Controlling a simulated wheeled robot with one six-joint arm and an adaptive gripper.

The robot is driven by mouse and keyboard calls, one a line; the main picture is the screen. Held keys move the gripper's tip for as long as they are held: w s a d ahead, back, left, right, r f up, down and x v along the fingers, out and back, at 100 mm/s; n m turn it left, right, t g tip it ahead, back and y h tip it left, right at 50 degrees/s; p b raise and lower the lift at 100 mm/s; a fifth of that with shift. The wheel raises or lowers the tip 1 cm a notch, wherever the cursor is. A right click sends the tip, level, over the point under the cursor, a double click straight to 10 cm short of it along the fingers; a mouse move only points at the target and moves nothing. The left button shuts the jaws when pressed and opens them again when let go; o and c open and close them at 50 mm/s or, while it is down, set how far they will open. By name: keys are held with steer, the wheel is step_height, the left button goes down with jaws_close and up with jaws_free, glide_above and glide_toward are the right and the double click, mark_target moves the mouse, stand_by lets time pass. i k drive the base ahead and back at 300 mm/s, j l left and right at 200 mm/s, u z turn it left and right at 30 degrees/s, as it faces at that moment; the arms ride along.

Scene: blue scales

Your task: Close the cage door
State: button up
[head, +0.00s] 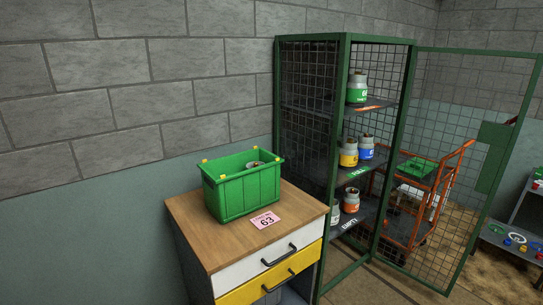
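A tall green cage (343,120) with mesh sides stands against the block wall. Its mesh door (432,110) is hinged on the cage's right front post and stands open, swung out to the right. A solid green plate (493,157) is on the door's free edge, with a small dark and red part at its top, too small to make out. Inside the cage, shelves hold gas canisters: a green-labelled one (357,88) on top, yellow (348,153) and blue (366,148) ones in the middle, and an orange one (351,200) below. My gripper is not in view.
A wooden-topped cabinet (190,222) with white and yellow drawers stands left of the cage, bearing a green crate (242,190) and a pink card marked 63 (265,220). An orange trolley (463,152) shows through the door mesh. A low shelf (515,245) is at the far right.

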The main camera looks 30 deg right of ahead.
mark_target(501, 139)
steer(key=i+l+z, duration=0.45)
steer(key=i+l, duration=0.15)
steer(key=l, duration=0.15)
steer(key=i+l+z, duration=0.4)
steer(key=i, duration=0.3)
steer(key=l+z, duration=0.1)
steer(key=z, duration=0.4)
steer(key=i+l+z, duration=0.1)
steer(key=z, duration=0.35)
steer(key=i+z, duration=0.1)
steer(key=z, duration=0.4)
steer(key=i+l+z, duration=0.1)
steer(key=z, duration=0.4)
